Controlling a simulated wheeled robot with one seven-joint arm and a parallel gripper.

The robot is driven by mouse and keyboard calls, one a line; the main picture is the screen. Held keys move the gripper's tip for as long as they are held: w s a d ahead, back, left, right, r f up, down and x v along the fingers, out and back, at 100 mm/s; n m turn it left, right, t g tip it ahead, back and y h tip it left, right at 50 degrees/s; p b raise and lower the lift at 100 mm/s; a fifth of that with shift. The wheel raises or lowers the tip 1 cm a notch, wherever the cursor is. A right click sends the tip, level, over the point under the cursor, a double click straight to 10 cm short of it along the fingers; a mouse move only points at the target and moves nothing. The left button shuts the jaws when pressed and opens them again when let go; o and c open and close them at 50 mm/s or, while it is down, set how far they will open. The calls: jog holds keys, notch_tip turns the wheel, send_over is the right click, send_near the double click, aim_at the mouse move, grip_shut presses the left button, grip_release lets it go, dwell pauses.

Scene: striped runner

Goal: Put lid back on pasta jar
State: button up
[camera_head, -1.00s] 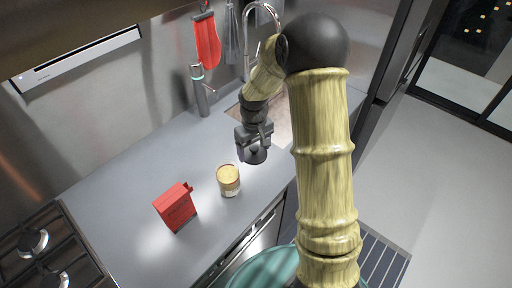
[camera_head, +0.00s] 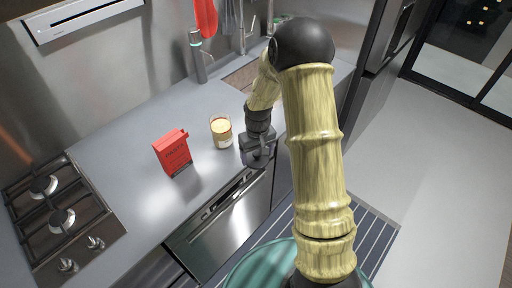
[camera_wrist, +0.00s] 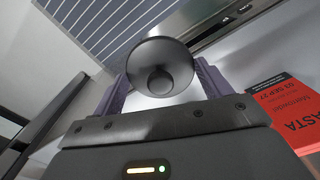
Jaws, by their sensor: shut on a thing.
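The pasta jar (camera_head: 221,132) stands upright on the grey counter near its front edge, open at the top with pale yellow contents. My gripper (camera_head: 257,154) is just right of the jar and a little nearer the front edge in the head view. It is shut on the dark round lid (camera_wrist: 160,66), which has a round knob and sits between the two fingers in the wrist view. The lid is apart from the jar. In the head view the lid is hard to tell from the dark gripper.
A red pasta box (camera_head: 173,153) stands left of the jar; it also shows in the wrist view (camera_wrist: 287,112). A gas hob (camera_head: 58,208) is at the left, a sink (camera_head: 242,76) behind my arm. A striped runner (camera_head: 372,235) lies on the floor.

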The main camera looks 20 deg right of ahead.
jog(key=s+f+m+b, duration=0.1)
jog(key=f+b, duration=0.2)
jog(key=f, duration=0.6)
jog(key=s+f+m+b, duration=0.1)
jog(key=s+f+b, duration=0.1)
jog(key=f, duration=0.6)
jog(key=shift+s+f+b, duration=0.3)
jog(key=shift+f+b, duration=0.1)
jog(key=shift+b, duration=0.1)
